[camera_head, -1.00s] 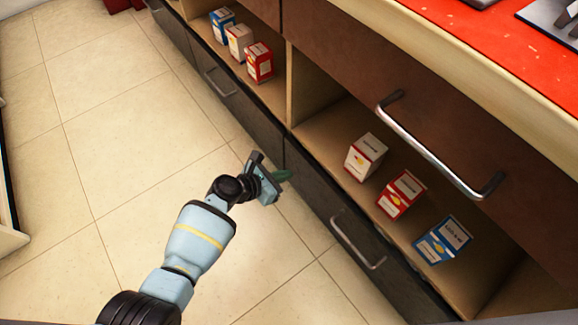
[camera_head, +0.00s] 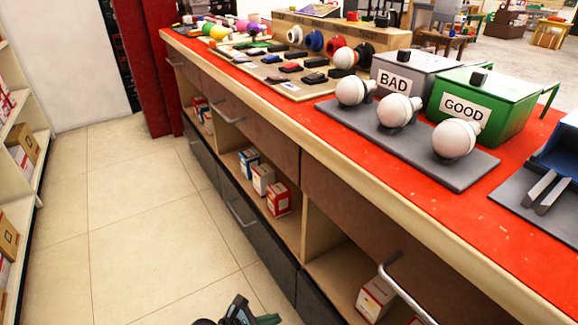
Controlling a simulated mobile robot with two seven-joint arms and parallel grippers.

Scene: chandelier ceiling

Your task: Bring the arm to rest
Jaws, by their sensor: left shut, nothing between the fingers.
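My left gripper (camera_head: 250,318) shows at the bottom edge of the head view, over the tiled floor and in front of the lower cabinet drawers. It is shut, with nothing seen between its fingers. Most of my left arm is below the picture. A green part shows beside the fingers. My right gripper is not in view.
A red-topped counter (camera_head: 285,98) runs along the right. On it stand white bulbs (camera_head: 394,110) on a grey tray, a grey BAD box (camera_head: 410,68) and a green GOOD box (camera_head: 490,95). Small boxes (camera_head: 279,199) sit in cabinet shelves. The floor (camera_head: 140,215) at left is clear.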

